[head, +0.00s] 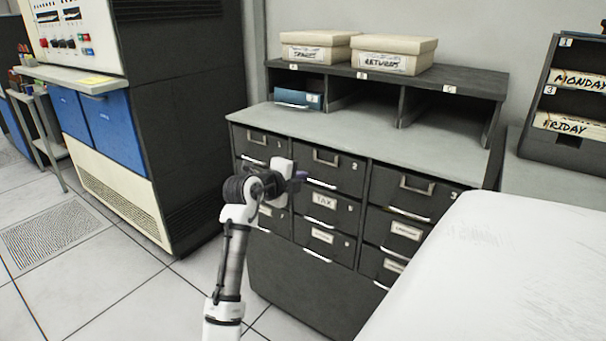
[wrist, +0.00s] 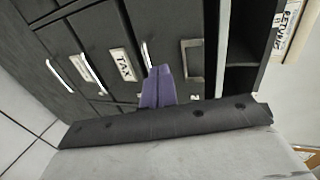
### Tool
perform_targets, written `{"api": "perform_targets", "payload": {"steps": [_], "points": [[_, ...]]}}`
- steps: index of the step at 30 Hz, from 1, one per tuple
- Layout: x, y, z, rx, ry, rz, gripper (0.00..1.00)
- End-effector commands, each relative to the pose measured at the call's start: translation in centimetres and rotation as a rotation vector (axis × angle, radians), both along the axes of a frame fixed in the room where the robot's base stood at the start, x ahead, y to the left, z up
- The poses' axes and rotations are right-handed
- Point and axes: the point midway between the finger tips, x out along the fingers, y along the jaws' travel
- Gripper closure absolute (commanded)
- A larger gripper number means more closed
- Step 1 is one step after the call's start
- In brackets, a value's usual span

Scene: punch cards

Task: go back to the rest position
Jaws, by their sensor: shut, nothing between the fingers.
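My gripper (head: 301,175) shows in the head view in front of the upper drawers of the dark filing cabinet (head: 290,285). Its purple fingers (wrist: 158,87) show in the wrist view, closed together with nothing between them. In that view the fingers point toward the drawer fronts, near the drawer labelled TAX (wrist: 124,65). I cannot tell whether the fingertips touch the cabinet. My arm rises from the bottom of the head view and hides part of the left drawer column.
Two lidded boxes (head: 318,48) (head: 393,53) stand on the shelf above the cabinet; a blue object (head: 297,98) lies in its left slot. A white surface (head: 500,270) fills the lower right. A blue-panelled machine (head: 108,125) stands left. Floor between is open.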

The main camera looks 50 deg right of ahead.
Motion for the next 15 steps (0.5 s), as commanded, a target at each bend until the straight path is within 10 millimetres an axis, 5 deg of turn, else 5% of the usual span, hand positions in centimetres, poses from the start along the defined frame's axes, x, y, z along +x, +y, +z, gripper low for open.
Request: {"api": "perform_targets", "payload": {"steps": [6,15], "points": [[-0.3,4.7,1.3,0.0,-0.001,0.002,1.0],[-0.6,7.4,2.2,0.002,0.001,-0.001,1.0]]}}
